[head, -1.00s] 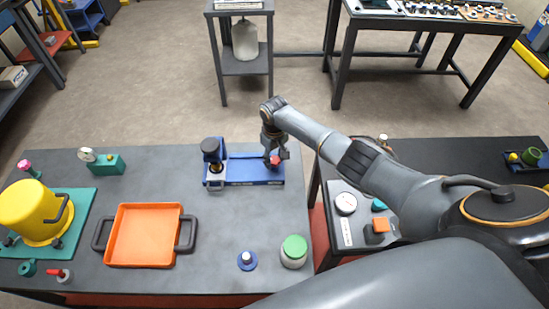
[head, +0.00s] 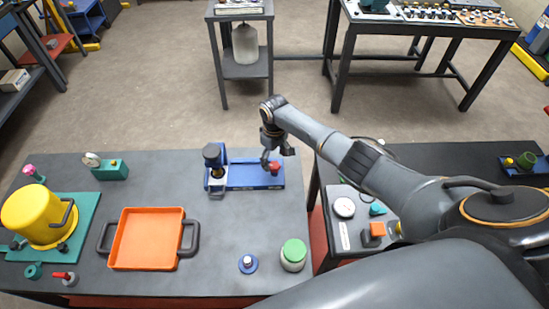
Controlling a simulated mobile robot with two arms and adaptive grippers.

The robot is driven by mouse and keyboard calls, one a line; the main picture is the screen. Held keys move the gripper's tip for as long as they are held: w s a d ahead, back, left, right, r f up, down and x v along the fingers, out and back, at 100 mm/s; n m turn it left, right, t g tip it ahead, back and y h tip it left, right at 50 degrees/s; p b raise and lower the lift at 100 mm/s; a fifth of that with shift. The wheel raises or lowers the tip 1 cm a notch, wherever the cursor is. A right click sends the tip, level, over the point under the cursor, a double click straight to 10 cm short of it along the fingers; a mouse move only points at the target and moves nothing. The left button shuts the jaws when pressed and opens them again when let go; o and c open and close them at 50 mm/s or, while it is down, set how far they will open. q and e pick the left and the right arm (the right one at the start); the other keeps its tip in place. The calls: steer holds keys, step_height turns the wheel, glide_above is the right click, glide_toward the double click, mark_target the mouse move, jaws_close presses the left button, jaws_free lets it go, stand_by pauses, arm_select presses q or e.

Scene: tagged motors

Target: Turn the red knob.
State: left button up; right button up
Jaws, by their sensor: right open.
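A small red knob (head: 275,169) stands on the right part of a blue fixture (head: 245,176) at the back right of the left-hand table. The fixture has a dark round-topped post (head: 212,155) at its left end. My right gripper (head: 277,157) points down just above and behind the red knob. Its fingers are spread, one to the left of the knob and one to the right. Whether a finger touches the knob is too small to tell. My left gripper is not in view.
A gauge panel (head: 347,228) lies under my right arm.

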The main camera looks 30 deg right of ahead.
mark_target(275, 165)
steer(key=shift+r, duration=2.25)
